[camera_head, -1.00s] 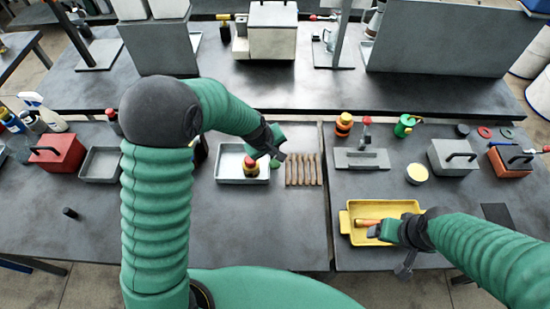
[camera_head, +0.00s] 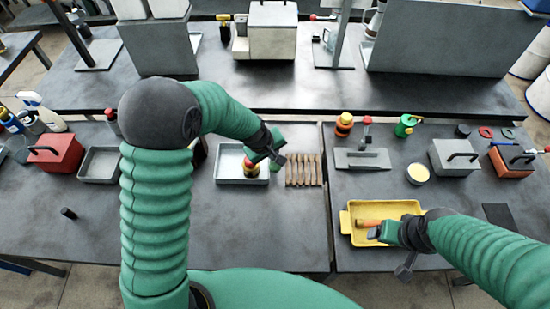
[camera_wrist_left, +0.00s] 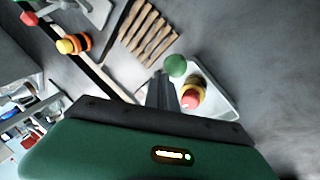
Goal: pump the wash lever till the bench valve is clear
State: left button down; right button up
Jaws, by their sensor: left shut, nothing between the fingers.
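A round valve with a red cap and yellow and dark bands (camera_wrist_left: 192,97) stands in a shallow pale tray (camera_wrist_left: 222,96) in the left wrist view. In the head view it is partly covered by my left gripper (camera_head: 268,160). A green ball-shaped knob (camera_wrist_left: 176,66) sits beside the valve, close to the gripper's fingertips (camera_wrist_left: 160,88). My left gripper is shut and empty; I cannot tell whether it touches the knob. My right gripper (camera_head: 374,233) is over a yellow tray (camera_head: 349,222), at an orange-handled object (camera_head: 369,223); its jaws are not clear.
A wooden slatted rack (camera_head: 304,170) is right of the pale tray. A red box (camera_head: 55,153) and a grey tray (camera_head: 100,164) stand to the left. A yellow-orange-banded object (camera_head: 344,124) and a red-knobbed fixture (camera_head: 362,157) stand behind the yellow tray. The left front bench is mostly clear.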

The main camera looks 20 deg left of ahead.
aim_at(274, 166)
pick_arm(q)
jog(key=shift+s+d+f+b, duration=0.1)
jog(key=shift+s+f+b, duration=0.2)
jog(key=shift+f+b, duration=0.25)
jog(key=shift+s+d+f+b, duration=0.1)
jog(key=shift+s+f+b, duration=0.3)
jog(key=shift+f, duration=0.3)
jog(key=shift+s+d+f+b, duration=0.1)
jog(key=shift+s+f+b, duration=0.1)
jog(key=shift+f+b, duration=0.4)
dwell(1.5)
jog(key=shift+a+r, duration=0.1)
dwell(0.4)
jog(key=shift+w+a+r+p, duration=0.1)
jog(key=shift+w+r+p, duration=0.15)
jog(key=shift+r+p, duration=0.4)
jog(key=shift+w+r+p, duration=0.25)
jog(key=shift+r+p, duration=0.35)
jog(key=shift+p, duration=0.05)
jog(key=shift+w+a+r+p, duration=0.15)
jog(key=shift+w+r+p, duration=0.4)
jog(key=shift+r+p, duration=0.3)
jog(key=shift+w+a+r+p, duration=0.15)
jog(key=shift+w+r+p, duration=0.2)
jog(key=shift+r+p, duration=0.4)
